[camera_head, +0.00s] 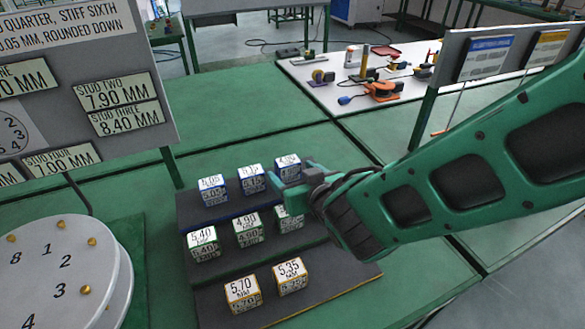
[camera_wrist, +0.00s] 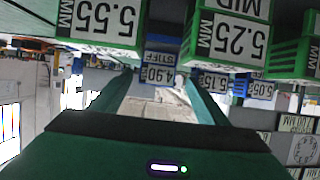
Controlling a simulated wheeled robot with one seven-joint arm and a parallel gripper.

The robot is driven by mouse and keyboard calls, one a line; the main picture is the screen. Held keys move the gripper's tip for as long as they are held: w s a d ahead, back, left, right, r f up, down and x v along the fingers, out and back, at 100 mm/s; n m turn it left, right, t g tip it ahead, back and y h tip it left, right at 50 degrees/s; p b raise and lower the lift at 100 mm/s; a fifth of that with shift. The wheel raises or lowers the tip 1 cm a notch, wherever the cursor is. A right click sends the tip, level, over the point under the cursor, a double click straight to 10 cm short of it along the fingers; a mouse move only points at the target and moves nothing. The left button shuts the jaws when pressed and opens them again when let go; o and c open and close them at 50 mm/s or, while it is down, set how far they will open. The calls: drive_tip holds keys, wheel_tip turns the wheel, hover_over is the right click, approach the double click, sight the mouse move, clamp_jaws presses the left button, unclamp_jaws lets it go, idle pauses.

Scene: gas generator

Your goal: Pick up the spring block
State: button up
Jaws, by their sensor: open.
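Several labelled spring blocks stand in three rows; the frames do not show which one the task means. The blue-based block marked 4.90 (camera_head: 287,165) is at the right of the back row. In the wrist view this 4.90 STIFF block (camera_wrist: 158,70) appears upside down, ahead and between my fingertips. My gripper (camera_head: 287,186) is open just in front of it and partly covers it. The wrist view also shows my gripper (camera_wrist: 158,92) with nothing between its fingers. A green-based block marked 5.55 (camera_wrist: 102,22) and one marked 5.25 (camera_wrist: 235,35) flank the fingers closely.
Blue blocks 5.05 (camera_head: 212,190) and 5.15 (camera_head: 251,179) share the back row. Green block 5.40 (camera_head: 203,244) is in the middle row. Yellow blocks 5.70 (camera_head: 242,294) and 5.35 (camera_head: 290,276) stand in front. A numbered dial (camera_head: 60,265) is at left.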

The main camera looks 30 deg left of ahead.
sight(291, 170)
drive_tip(key=shift+x, duration=2.7)
drive_tip(key=shift+w+d+f, duration=0.1)
drive_tip(key=shift+w+d, duration=0.05)
drive_tip(key=shift+d, duration=0.05)
drive_tip(key=c, duration=1.4)
